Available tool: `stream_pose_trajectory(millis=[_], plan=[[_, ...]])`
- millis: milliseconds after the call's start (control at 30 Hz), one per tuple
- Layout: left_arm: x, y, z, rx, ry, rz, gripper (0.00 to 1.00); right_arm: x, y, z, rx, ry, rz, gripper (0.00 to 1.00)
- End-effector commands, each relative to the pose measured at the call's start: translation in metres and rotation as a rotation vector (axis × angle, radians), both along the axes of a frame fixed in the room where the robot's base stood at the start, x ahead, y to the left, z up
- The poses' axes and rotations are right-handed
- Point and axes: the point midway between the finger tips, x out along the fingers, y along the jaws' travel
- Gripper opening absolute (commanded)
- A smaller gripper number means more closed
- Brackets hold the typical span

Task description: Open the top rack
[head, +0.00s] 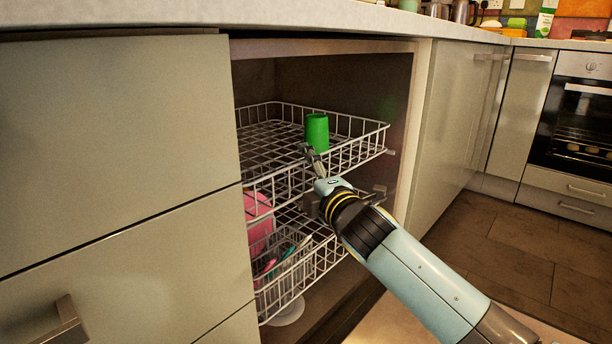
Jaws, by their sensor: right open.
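The top rack (357,157) is a white wire basket inside the open dishwasher cavity. Its front side lies close to the opening; I cannot tell how far it is pulled out. A green cup (317,132) stands upside down or upright in it, near the front right. My right gripper (308,152) is open at the front of the top rack, just below and in front of the cup. Its fingers overlap the rack's front wires; whether they touch is unclear. The gripper hides part of the rack's front. My left gripper is not in view.
The lower rack (326,258) holds a pink item (258,216) and a cutlery basket (284,276). Cabinet fronts (110,140) flank the cavity, with a worktop (200,12) above. An oven (582,115) stands at the far right. Tiled floor (520,265) is clear at right.

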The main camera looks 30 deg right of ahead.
Motion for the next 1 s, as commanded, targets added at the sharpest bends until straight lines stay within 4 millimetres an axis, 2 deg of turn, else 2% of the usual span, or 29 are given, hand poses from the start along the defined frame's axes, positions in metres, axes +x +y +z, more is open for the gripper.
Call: stream_pose_trajectory(millis=[133,700,1000], plan=[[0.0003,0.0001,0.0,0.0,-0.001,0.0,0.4,-0.0002,0.0,0.0,0.0,0.0,0.0,0.89],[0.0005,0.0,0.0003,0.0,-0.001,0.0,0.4,0.0003,0.0002,0.0029,0.001,-0.006,0.001,0.16],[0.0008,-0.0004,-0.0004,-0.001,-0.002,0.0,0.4,-0.0065,-0.0022,0.0032,-0.001,-0.008,0.002,0.16]])
